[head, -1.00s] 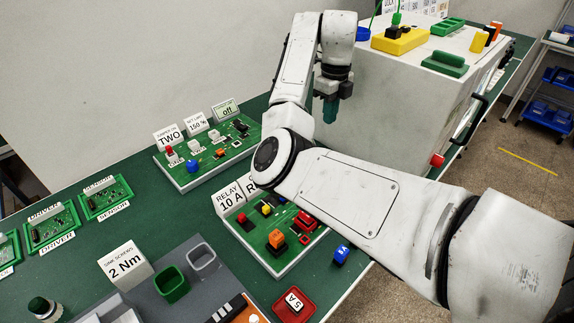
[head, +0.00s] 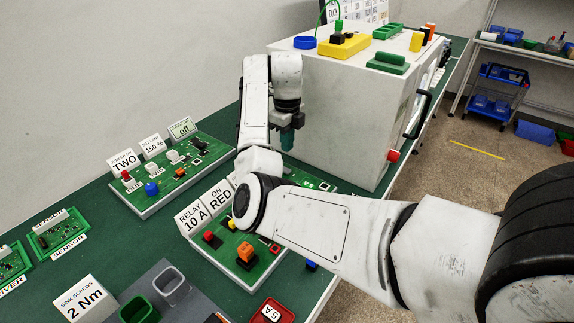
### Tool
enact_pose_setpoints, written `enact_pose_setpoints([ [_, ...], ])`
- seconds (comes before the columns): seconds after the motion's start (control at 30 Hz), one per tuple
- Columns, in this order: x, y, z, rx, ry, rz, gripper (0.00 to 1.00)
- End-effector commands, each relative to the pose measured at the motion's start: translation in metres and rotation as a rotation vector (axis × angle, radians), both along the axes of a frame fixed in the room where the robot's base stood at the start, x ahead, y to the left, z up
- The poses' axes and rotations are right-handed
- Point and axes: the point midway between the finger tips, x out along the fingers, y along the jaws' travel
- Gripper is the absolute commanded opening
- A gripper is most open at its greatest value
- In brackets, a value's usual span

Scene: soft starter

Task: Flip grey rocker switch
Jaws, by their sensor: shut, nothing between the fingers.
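I cannot clearly make out a grey rocker switch. The far green circuit board (head: 150,207) carries small parts, including a pale grey-white part (head: 174,157) behind its middle, too small to identify. A card reading "off" (head: 182,128) stands at that board's back edge. The near green board (head: 247,273) is partly hidden behind my arm.
A large white cabinet (head: 345,120) stands close behind my gripper, with coloured parts on top. "RELAY 10 A" (head: 195,215) and "ON RED" (head: 219,196) cards stand at the near board. A red tray (head: 270,312) lies at the front. Bare green bench (head: 110,235) shows left of the boards.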

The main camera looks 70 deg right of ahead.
Motion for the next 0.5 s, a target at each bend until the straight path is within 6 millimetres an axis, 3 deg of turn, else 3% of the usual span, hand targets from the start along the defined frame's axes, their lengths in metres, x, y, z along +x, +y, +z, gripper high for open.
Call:
enact_pose_setpoints([
  [0.03,-0.002,0.000,-0.015,0.001,0.005,-0.001,0.00],
  [0.17,-0.001,0.000,-0.038,0.001,0.004,0.000,0.00],
  [0.5,0.000,0.001,-0.072,0.002,0.001,0.001,0.00],
])
